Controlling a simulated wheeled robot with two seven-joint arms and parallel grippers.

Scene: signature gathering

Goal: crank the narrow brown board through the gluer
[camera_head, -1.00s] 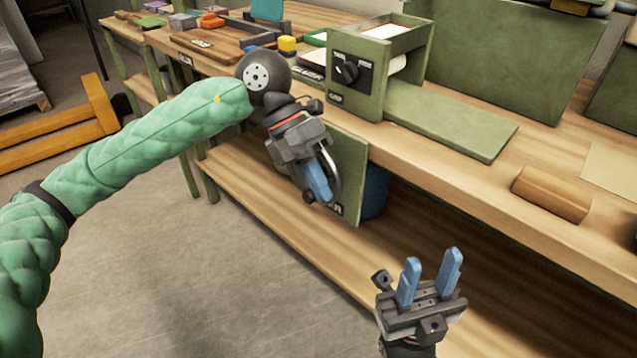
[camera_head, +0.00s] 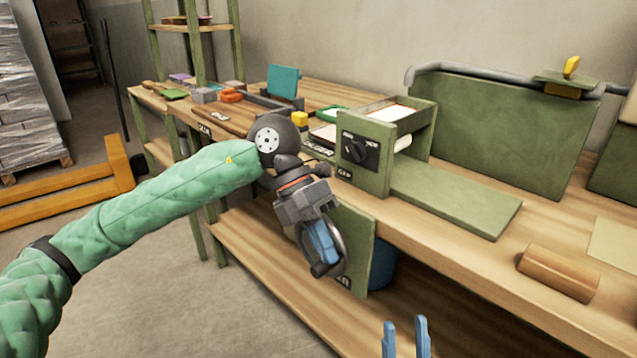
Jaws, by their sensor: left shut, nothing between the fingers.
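The green gluer (camera_head: 362,183) stands at the bench edge, with a black knob on its front and a flat green outfeed plate (camera_head: 455,198). Below the edge, a dark crank wheel (camera_head: 343,262) is mounted on a green panel (camera_head: 358,248). My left gripper (camera_head: 325,250) is shut in front of this wheel, its blue fingers overlapping the rim; contact is unclear. I cannot make out a narrow brown board in the gluer. A brown, rounded wooden piece (camera_head: 557,273) lies on the bench at the right. My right gripper (camera_head: 406,338) shows only its spread, empty fingertips at the bottom edge.
A blue bin (camera_head: 382,268) stands behind the panel on the lower shelf. A large green board (camera_head: 500,125) stands upright at the back.

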